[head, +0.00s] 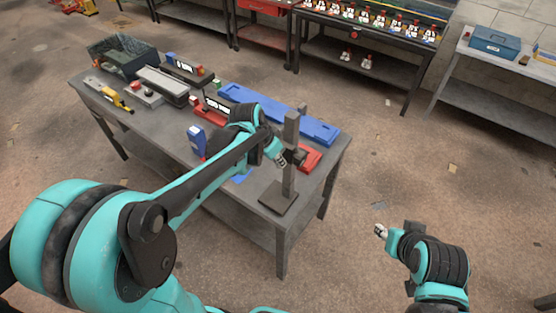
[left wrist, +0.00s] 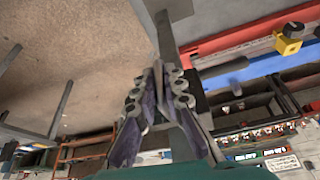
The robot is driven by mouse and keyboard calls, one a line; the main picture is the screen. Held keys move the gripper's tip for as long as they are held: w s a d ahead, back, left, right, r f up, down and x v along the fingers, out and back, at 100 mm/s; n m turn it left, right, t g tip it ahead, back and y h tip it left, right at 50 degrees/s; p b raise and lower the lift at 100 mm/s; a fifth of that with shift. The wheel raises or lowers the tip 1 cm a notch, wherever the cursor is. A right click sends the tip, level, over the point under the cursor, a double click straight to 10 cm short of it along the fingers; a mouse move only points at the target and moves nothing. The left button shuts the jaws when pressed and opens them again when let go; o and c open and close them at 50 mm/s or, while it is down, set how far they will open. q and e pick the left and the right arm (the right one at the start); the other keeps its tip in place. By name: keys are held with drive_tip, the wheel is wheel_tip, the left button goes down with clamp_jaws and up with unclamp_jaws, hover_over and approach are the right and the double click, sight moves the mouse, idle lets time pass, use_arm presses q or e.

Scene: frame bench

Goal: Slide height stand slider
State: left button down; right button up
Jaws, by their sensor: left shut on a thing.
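The height stand (head: 290,181) is a grey upright post on a flat square base (head: 277,201), near the front right corner of the bench. Its dark slider (head: 298,156) sits partway up the post and sticks out to the right; my gripper partly hides it. My left gripper (head: 281,161) is at the post, at the slider's height, shut on the slider. In the left wrist view its fingers (left wrist: 158,98) are close together, with the post (left wrist: 166,40) just beyond them. My right gripper (head: 380,231) hangs over the floor right of the bench, too small to read.
The bench (head: 250,215) carries a red item (head: 310,157) right behind the stand, a long blue tray (head: 318,131) at the back, and a blue box (head: 196,141) to the left. Several tools stand further left. Floor to the right is clear.

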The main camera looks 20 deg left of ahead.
use_arm(q)
drive_tip(key=c, duration=1.6)
unclamp_jaws()
drive_tip(key=v, duration=1.2)
drive_tip(key=s+f+n+t+b, duration=0.1)
drive_tip(key=s+f+b, duration=0.3)
drive_tip(key=f, duration=0.4)
drive_tip(key=s+f+n+t+y+b, duration=0.1)
drive_tip(key=s+f+n+b, duration=0.2)
drive_tip(key=s+f+b, duration=0.2)
drive_tip(key=s+f+n+t+y+b, duration=0.1)
drive_tip(key=s+f+n+b, duration=0.1)
drive_tip(key=s+f+b, duration=0.2)
wheel_tip(320, 180, down, 7)
drive_tip(key=b, duration=0.3)
drive_tip(key=shift+s+a+b, duration=0.25)
drive_tip(key=shift+s+b, duration=0.05)
drive_tip(key=shift+b, duration=0.05)
